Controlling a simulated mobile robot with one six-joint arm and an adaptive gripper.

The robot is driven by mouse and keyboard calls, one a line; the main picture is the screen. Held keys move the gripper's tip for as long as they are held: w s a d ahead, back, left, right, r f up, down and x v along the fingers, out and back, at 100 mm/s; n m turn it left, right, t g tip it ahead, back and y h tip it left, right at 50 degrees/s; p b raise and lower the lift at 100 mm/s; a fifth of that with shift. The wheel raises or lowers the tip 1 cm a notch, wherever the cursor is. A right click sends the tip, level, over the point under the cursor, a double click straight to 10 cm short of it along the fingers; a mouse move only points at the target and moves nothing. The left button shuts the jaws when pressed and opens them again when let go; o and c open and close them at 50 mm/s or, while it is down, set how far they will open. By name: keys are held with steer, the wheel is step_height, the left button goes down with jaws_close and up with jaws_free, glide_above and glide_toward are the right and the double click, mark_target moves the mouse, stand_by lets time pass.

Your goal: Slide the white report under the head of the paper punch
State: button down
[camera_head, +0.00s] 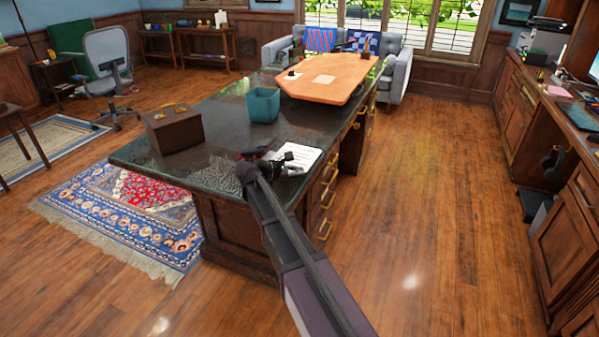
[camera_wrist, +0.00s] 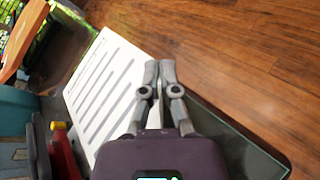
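The white report (camera_head: 299,157) lies on the dark desk top near its right edge, with lines of print on it. It also shows in the wrist view (camera_wrist: 103,88), left of my fingers and along the desk edge. The paper punch (camera_head: 257,154), red and dark, sits just left of the report; its red part shows at the lower left of the wrist view (camera_wrist: 62,150). My gripper (camera_wrist: 160,66) has its fingertips together at the report's right side, partly in front of it. I see nothing held between them; the exact contact with the paper is unclear.
The desk (camera_head: 215,172) also carries a brown box (camera_head: 173,130), a teal bin (camera_head: 263,105) and a large orange board (camera_head: 328,78). The wooden floor (camera_head: 440,190) right of the desk is clear. Wood cabinets (camera_head: 520,105) line the right side.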

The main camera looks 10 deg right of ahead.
steer(key=shift+w+a+f+b, duration=0.4)
steer(key=shift+a+f+b, duration=0.15)
steer(key=shift+f+b, duration=0.15)
steer(key=shift+w+a+f+b, duration=0.4)
steer(key=shift+a+f+b, duration=0.1)
steer(key=shift+f+b, duration=0.15)
steer(key=shift+w+a+r, duration=0.1)
steer(key=shift+w+a, duration=0.55)
steer(key=shift+a, duration=0.15)
steer(key=shift+w+a, duration=0.6)
steer(key=shift+a, duration=0.2)
steer(key=shift+w+a, duration=0.25)
steer(key=shift+a, duration=0.05)
steer(key=c, duration=1.3)
jaws_free()
steer(key=shift+c, duration=0.2)
steer(key=o, duration=0.6)
steer(key=shift+s+d, duration=0.15)
steer(key=shift+s, duration=0.05)
